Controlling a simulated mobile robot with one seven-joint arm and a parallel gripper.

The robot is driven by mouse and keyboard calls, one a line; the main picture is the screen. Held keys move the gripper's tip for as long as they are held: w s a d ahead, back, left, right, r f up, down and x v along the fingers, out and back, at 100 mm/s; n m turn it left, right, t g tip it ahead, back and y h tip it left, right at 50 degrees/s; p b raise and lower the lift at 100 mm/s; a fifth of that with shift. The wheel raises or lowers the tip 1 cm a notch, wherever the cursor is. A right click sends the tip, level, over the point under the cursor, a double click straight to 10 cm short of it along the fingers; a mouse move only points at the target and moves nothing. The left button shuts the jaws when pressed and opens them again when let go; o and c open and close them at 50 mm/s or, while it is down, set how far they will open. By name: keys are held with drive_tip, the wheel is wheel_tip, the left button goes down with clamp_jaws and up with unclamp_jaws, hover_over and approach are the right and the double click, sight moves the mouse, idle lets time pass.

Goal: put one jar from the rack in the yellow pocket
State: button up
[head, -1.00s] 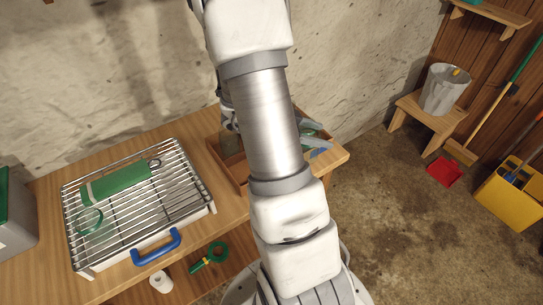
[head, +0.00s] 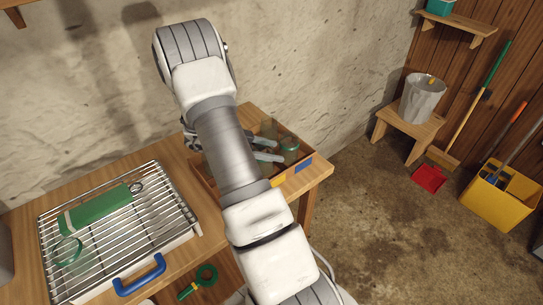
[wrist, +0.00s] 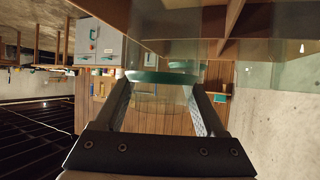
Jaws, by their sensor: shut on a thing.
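My gripper (wrist: 164,90) is shut on a clear glass jar with a green rim (wrist: 165,77), which shows between the two fingers in the wrist view. In the head view my arm hides most of the gripper and the held jar. The wire rack (head: 112,262) is on the bench at left. Another green-rimmed jar (head: 68,251) is on it at the left. The wooden divided box (head: 318,161) is on the bench at right, partly behind my arm. A yellow tag (head: 278,180) marks its front wall; the pocket behind it is largely hidden.
A green object (head: 98,208) lies on the rack, and a blue handle (head: 139,275) is at its front. The box also has a blue tag (head: 303,167), grey-bladed tools (head: 266,156) and a green-rimmed jar (head: 289,147). The stone wall is close behind the bench.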

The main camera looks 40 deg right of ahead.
drive_tip(key=shift+f, duration=1.05)
drive_tip(key=shift+f, duration=0.2)
drive_tip(key=o, duration=1.5)
drive_tip(key=shift+r, duration=0.1)
